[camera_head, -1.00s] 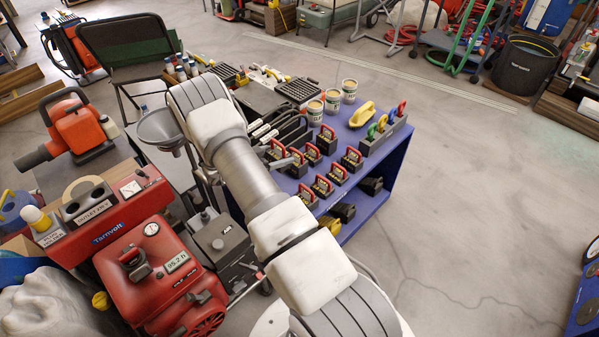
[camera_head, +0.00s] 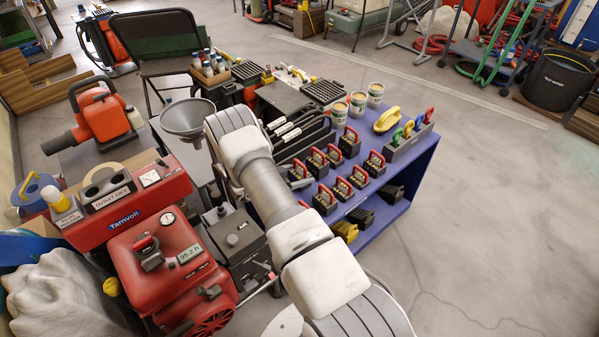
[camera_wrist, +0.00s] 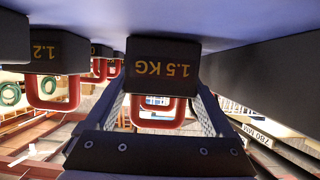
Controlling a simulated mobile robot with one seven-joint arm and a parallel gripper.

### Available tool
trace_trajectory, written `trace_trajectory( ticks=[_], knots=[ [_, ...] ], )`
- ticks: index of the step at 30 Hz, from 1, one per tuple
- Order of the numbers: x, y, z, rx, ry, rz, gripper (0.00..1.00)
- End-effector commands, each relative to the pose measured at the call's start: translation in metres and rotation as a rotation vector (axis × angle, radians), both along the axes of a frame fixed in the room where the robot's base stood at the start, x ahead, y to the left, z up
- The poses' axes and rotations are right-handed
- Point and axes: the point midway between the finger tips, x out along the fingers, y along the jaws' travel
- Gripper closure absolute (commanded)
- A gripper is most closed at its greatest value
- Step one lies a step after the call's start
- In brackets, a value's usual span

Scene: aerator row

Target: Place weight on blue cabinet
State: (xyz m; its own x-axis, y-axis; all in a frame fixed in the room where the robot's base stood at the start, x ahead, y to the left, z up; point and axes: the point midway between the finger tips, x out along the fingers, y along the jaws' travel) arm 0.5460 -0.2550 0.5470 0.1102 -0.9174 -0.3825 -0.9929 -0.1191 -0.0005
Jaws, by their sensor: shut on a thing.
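The blue cabinet (camera_head: 402,167) stands right of my arm in the head view, with rows of dark weights with red handles (camera_head: 342,187) on top. In the wrist view, which is upside down, my gripper (camera_wrist: 162,102) is shut on the red handle of a dark weight marked 1.5 KG (camera_wrist: 160,68). This weight is at the cabinet's blue top (camera_wrist: 235,18); I cannot tell whether it touches it. A weight marked 1.2 (camera_wrist: 45,52) is beside it, apart from my fingers. My arm hides my gripper in the head view.
Paint cans (camera_head: 357,103), a yellow-handled tool (camera_head: 387,120) and a grey holder with coloured handles (camera_head: 408,143) occupy the cabinet's far end. A red Tamvolt machine (camera_head: 165,265) and a funnel (camera_head: 187,117) stand left of my arm. The floor right of the cabinet is clear.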

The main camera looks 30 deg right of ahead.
Motion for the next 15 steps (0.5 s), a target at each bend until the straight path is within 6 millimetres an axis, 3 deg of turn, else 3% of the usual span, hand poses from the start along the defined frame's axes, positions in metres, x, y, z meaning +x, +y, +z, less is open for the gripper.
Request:
trace_trajectory(
  ticks=[7, 8, 10, 15],
  knots=[
    [0.0018, -0.0017, 0.0009, -0.008, -0.005, -0.001, 1.00],
    [0.0001, 0.0000, -0.0023, 0.000, 0.000, 0.000, 0.09],
    [0.0000, 0.0000, -0.0018, 0.000, 0.000, 0.000, 0.00],
    [0.0000, 0.0000, -0.0018, 0.000, 0.000, 0.000, 0.00]
  ],
)
